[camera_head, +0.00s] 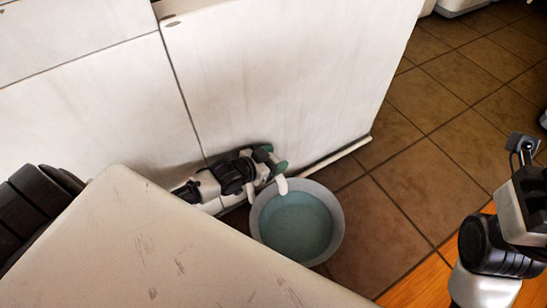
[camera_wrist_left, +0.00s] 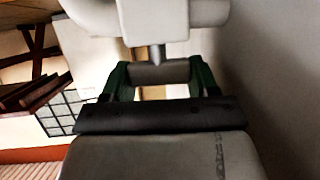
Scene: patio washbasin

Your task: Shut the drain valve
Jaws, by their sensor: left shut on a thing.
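My left gripper (camera_head: 272,161) is low beside the white panel, above the bucket's left rim. A short stem joins the handle to the thick white pipe (camera_wrist_left: 150,20) across the top of that view. In the head view the valve handle is hidden by the gripper, and a white spout (camera_head: 281,185) shows just below the fingers. Of my right arm only links show at the right edge; its fingers are not visible.
A round grey bucket (camera_head: 340,222) holding bluish water stands on brown floor tiles under the spout. White panels (camera_head: 270,80) rise behind the gripper. A pale slab (camera_head: 120,230) fills the lower left, close to my left arm. Open floor (camera_head: 395,200) lies right of the bucket.

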